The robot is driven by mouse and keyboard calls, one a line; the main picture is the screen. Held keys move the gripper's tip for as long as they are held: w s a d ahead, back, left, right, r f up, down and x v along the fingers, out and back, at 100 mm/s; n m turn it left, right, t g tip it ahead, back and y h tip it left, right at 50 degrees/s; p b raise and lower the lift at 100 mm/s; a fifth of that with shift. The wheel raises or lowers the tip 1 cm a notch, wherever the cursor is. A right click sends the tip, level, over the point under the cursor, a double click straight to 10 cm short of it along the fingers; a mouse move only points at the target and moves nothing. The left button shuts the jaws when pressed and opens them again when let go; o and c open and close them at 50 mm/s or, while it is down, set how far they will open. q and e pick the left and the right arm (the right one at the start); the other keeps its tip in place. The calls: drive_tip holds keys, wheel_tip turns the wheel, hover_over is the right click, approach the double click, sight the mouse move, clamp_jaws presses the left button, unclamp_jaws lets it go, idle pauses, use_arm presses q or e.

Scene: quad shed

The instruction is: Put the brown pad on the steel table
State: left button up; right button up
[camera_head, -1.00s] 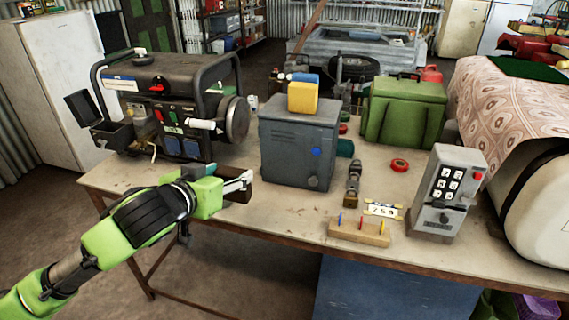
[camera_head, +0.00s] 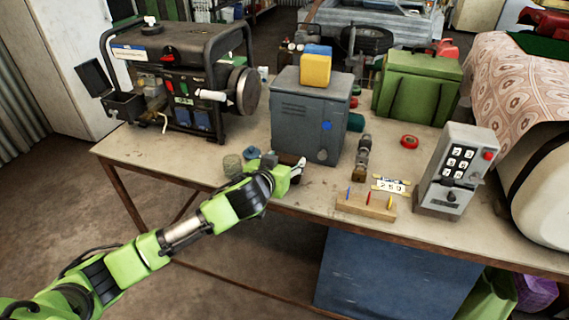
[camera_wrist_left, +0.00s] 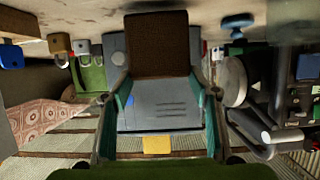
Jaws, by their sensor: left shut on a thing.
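The brown pad (camera_wrist_left: 157,45) is a dark flat block between the fingertips of my left gripper (camera_wrist_left: 160,85) in the left wrist view. The gripper is shut on it. In the head view my left gripper (camera_head: 297,172) is at the front of the table, in front of the grey metal box (camera_head: 308,118), and the pad is mostly hidden there. A worn, pale-topped table (camera_head: 140,150) with a rusty frame fills the middle of the head view. I cannot tell whether the pad touches it. My right gripper is not in view.
Small jars (camera_head: 232,166) stand just left of my left gripper. A generator (camera_head: 180,85) is at the left. A wooden block with coloured pegs (camera_head: 366,205) and a keypad box (camera_head: 455,170) are at the right. The table's front left is fairly clear.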

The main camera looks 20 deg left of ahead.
use_arm(q)
drive_tip(key=shift+f, duration=0.65)
drive_tip(key=shift+f, duration=0.25)
drive_tip(key=o, duration=0.7)
drive_tip(key=shift+r, duration=0.1)
drive_tip(key=shift+r, duration=0.1)
drive_tip(key=shift+s+r, duration=0.1)
drive_tip(key=shift+r, duration=0.05)
drive_tip(key=v, duration=1.1)
drive_tip(key=shift+s+a+r+b, duration=0.1)
drive_tip(key=shift+s+r+b, duration=0.1)
drive_tip(key=shift+s+b, duration=0.15)
